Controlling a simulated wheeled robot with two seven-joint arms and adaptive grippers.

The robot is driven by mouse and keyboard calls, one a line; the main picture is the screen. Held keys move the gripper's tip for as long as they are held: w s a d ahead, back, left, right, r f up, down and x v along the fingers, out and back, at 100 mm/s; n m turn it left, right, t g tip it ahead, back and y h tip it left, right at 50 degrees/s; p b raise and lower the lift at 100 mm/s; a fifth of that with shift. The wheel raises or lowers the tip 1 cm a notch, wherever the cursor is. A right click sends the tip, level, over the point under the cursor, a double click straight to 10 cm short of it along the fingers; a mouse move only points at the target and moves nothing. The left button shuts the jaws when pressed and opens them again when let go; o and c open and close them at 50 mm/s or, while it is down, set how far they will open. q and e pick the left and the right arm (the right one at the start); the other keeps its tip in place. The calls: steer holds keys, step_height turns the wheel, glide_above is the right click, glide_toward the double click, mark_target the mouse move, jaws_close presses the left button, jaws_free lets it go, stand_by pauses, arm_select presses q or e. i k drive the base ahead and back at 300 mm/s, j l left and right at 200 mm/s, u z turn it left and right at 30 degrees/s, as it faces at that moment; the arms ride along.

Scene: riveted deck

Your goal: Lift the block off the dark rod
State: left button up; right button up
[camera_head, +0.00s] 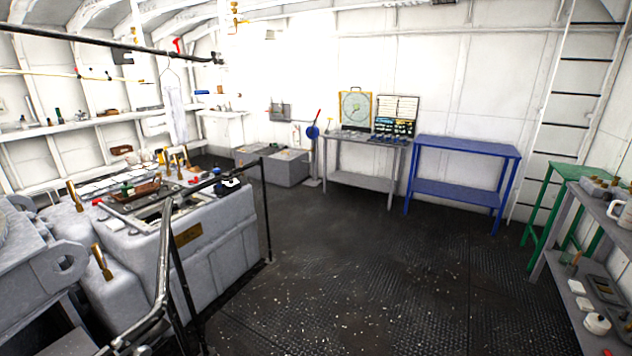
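I cannot make out a block on a dark rod for certain in the head view. Several dark bars show: a long dark bar (100,42) crosses the upper left, and dark railings (265,210) stand around the grey machine housing (205,235) at the left. Small items lie on top of the housing, among them a brown tray (140,190) and a small dark and white item (230,183), too small to identify. Neither of my grippers is in view.
A blue table (465,148) with a bare top stands by the far wall. Beside it a grey table (365,140) carries a dial board and a case. A green stand (545,200) and a cluttered grey shelf (600,280) are at the right. The dark floor (370,270) between is open.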

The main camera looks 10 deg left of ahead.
mark_target(172, 93)
steer(key=i+u, duration=0.2)
steer(key=i, duration=0.7)
steer(key=i+l+u, duration=0.15)
steer(key=i+u, duration=0.25)
steer(key=i, duration=0.55)
steer(key=i+j, duration=0.2)
steer(key=i, duration=0.25)
steer(key=i+j, duration=0.15)
steer(key=i, duration=0.25)
steer(key=i+j+u, duration=0.1)
steer(key=i, duration=0.35)
steer(key=j, duration=0.1)
